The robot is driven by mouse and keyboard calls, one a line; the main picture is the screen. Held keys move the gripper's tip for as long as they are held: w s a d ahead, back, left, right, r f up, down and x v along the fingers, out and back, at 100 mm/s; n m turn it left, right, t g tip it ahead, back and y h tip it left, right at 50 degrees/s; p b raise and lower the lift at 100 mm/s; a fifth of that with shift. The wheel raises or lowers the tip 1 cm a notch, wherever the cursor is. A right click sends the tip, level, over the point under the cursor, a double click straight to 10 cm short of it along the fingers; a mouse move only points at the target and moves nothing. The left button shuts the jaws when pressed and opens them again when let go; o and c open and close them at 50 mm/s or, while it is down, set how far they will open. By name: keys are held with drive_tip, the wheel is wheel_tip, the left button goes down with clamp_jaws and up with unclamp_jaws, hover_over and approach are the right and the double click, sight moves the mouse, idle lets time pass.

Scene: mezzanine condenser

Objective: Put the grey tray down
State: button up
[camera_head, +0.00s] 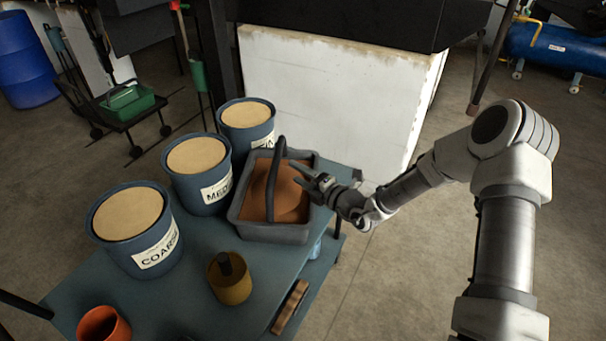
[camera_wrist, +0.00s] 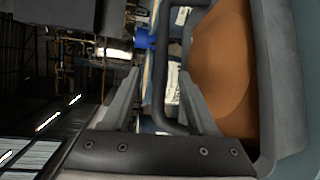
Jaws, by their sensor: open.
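The grey tray (camera_head: 275,232) rests on the blue-grey table, at its right edge in the head view. It is a deep rectangular tub with an upright arched handle (camera_head: 277,165) and a mound of brown material (camera_head: 290,192) inside. My gripper (camera_head: 296,173) is open, over the tray's right side, with its fingers pointing left towards the handle. In the wrist view the tray's wall (camera_wrist: 283,80) fills the right side. The handle (camera_wrist: 160,75) shows between the two spread fingers there; I cannot tell whether either finger touches it.
Three blue tubs, coarse (camera_head: 130,245), medium (camera_head: 200,190) and a third (camera_head: 247,140), stand left of and behind the tray. A mustard pot (camera_head: 230,285) and an orange pot (camera_head: 103,326) stand at the front. The table (camera_head: 190,295) has bare room between them.

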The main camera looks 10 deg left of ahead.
drive_tip(key=s+d+r+n+g+h, duration=0.1)
drive_tip(key=s+r+n+g, duration=0.4)
drive_tip(key=s+r+n, duration=0.55)
drive_tip(key=s+d+r+n+g, duration=0.1)
drive_tip(key=s+r+n+g, duration=0.5)
drive_tip(key=n, duration=0.8)
drive_tip(key=s+d+r+n+t+h, duration=0.3)
drive_tip(key=s+d+n+h, duration=0.3)
drive_tip(key=d, duration=0.5)
drive_tip(key=s+d+r+n+t+h, duration=0.3)
drive_tip(key=s+d+r+n+h, duration=0.1)
drive_tip(key=s+d+n, duration=0.6)
drive_tip(key=shift+s+d+r+n+h, duration=0.2)
drive_tip(key=shift+s+d+n+h, duration=0.1)
drive_tip(key=shift+d+n+h, duration=0.6)
drive_tip(key=shift+r, duration=0.1)
